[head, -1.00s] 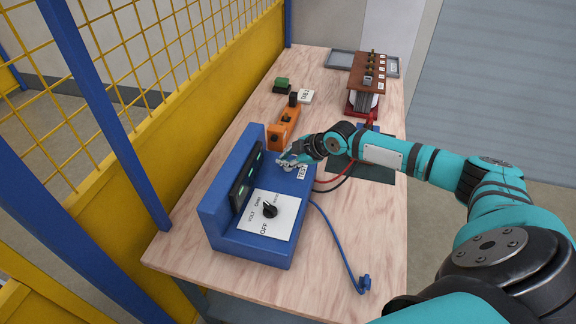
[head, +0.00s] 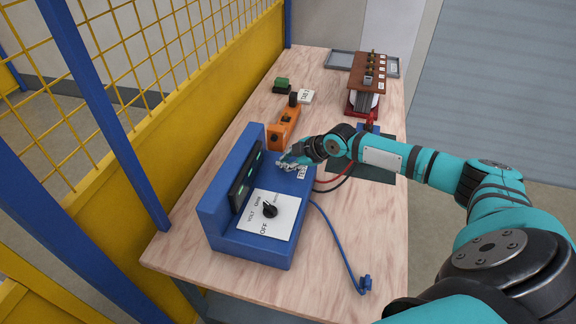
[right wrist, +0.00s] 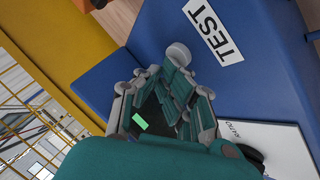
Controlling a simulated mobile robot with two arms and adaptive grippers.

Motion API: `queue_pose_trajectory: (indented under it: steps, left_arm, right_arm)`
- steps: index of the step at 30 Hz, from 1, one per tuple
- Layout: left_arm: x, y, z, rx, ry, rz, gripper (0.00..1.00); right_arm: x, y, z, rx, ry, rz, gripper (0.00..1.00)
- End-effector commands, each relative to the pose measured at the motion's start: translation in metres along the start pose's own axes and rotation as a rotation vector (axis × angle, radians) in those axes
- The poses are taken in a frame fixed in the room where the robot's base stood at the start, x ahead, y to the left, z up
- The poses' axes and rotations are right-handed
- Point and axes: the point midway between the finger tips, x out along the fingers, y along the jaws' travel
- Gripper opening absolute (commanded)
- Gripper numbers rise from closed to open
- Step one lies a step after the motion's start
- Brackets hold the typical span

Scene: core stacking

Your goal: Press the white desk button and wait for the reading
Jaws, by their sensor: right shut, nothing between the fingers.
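The blue tester (head: 250,247) stands on the wooden table, with a TEST label (head: 303,173) on its top. In the right wrist view, a pale round button (right wrist: 179,53) sits beside the TEST label (right wrist: 213,30). My right gripper (head: 287,163) is shut and empty over this part of the tester. Its fingertips (right wrist: 166,72) are right at the button; I cannot tell whether they touch or press it. In the head view the gripper hides the button. The tester's dark display (head: 240,190) shows small green patches, too small to read. My left gripper is not in view.
A dial (head: 269,210) sits on the tester's white panel. An orange device (head: 283,131) stands just behind the tester. Red and black leads run to the right, and a blue cable (head: 337,245) lies on the table. A yellow mesh fence (head: 165,60) borders the left side.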

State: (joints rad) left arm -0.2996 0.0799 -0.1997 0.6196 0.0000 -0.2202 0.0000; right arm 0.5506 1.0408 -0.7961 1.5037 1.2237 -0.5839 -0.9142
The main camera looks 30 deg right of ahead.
Motion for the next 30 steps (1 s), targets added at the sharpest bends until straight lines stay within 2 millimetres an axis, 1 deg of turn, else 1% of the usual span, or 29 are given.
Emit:
queue_pose_trajectory:
  steps: [8,18,30]
  left_arm:
    - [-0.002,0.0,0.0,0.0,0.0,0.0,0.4]
    - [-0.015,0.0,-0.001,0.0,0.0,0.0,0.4]
    - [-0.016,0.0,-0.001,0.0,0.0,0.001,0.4]
  right_arm:
    - [-0.001,0.0,0.0,0.0,-0.002,-0.002,0.0]
    - [-0.013,0.009,-0.009,0.001,-0.002,-0.002,0.0]
    - [-0.015,0.01,-0.01,0.0,-0.001,-0.001,0.0]
